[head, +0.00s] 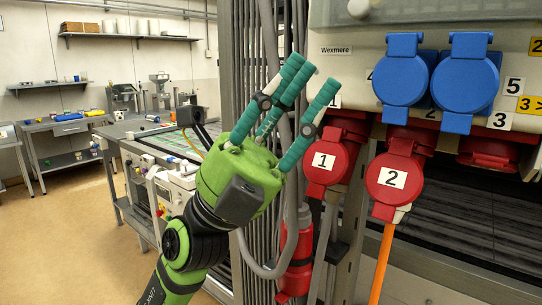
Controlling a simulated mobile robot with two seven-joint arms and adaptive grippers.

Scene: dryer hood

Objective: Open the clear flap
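A pale, see-through-looking panel (440,12) runs along the top right edge of the head view, on the front of the socket box; it may be the clear flap, but the picture cuts it off. A round white knob (358,8) sits at its left part. My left gripper (311,78) is green with teal fingers. Its fingers are extended and spread, with nothing between them. It points up and right, below and left of the panel, in front of the box's left edge in the picture. Contact with the box cannot be told. My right gripper is out of view.
Two blue socket covers (466,75) and red plugs numbered 1 (325,163) and 2 (394,180) stick out below the panel. An orange cable (381,262) and grey cables hang down. A grey rack post (230,80) stands behind my arm. Workbenches stand at left, with open floor before them.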

